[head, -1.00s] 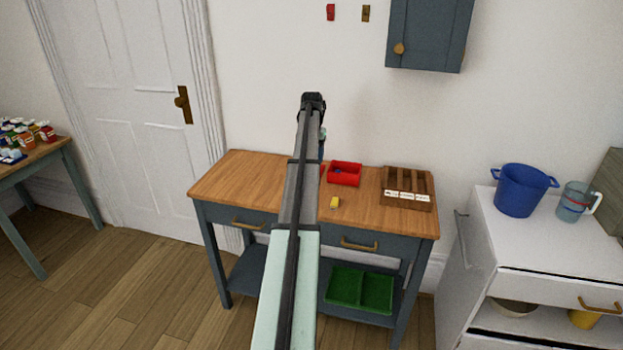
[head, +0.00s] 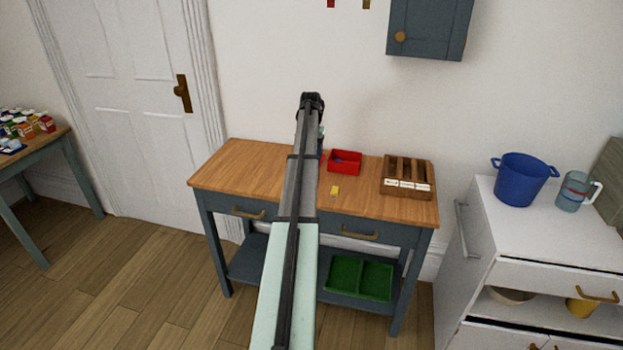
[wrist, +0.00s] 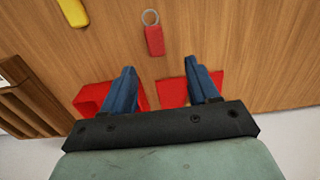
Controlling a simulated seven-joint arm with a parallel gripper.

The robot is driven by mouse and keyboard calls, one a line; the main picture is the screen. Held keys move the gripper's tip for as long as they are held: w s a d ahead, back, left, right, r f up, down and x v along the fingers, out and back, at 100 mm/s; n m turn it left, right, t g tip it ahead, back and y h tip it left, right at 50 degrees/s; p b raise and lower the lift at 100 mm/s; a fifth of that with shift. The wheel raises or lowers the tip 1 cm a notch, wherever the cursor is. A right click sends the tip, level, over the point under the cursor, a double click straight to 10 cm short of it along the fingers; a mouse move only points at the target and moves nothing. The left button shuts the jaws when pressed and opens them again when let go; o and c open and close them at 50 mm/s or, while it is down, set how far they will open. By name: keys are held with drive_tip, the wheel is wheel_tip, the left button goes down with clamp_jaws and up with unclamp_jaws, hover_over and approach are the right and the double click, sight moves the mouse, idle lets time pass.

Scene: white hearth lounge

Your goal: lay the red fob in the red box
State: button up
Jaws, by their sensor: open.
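The red fob (wrist: 154,40), with a metal ring at one end, lies flat on the wooden table top in the wrist view. My arm hides it in the head view. My gripper (wrist: 160,68) is open, its two blue-grey fingers apart and nothing between them; the fob lies just beyond the fingertips. In the wrist view the box (wrist: 88,98) is partly behind the left finger.
A flat red patch (wrist: 206,84) lies behind the right finger. A yellow fob (head: 335,191) lies in front of the box. A wooden compartment rack (head: 407,190) with white labels stands at right. The table's left part is clear. A green tray (head: 345,277) is on the shelf below.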

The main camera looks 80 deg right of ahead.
drive_tip(key=shift+s+d+f, duration=0.1)
drive_tip(key=shift+s+f, duration=0.05)
drive_tip(key=shift+f, duration=1.9)
drive_tip(key=shift+s+d+f, duration=0.1)
drive_tip(key=shift+s+f, duration=0.05)
drive_tip(key=shift+f, duration=1.85)
clamp_jaws()
drive_tip(key=shift+r, duration=0.15)
wheel_tip(320, 180, up, 10)
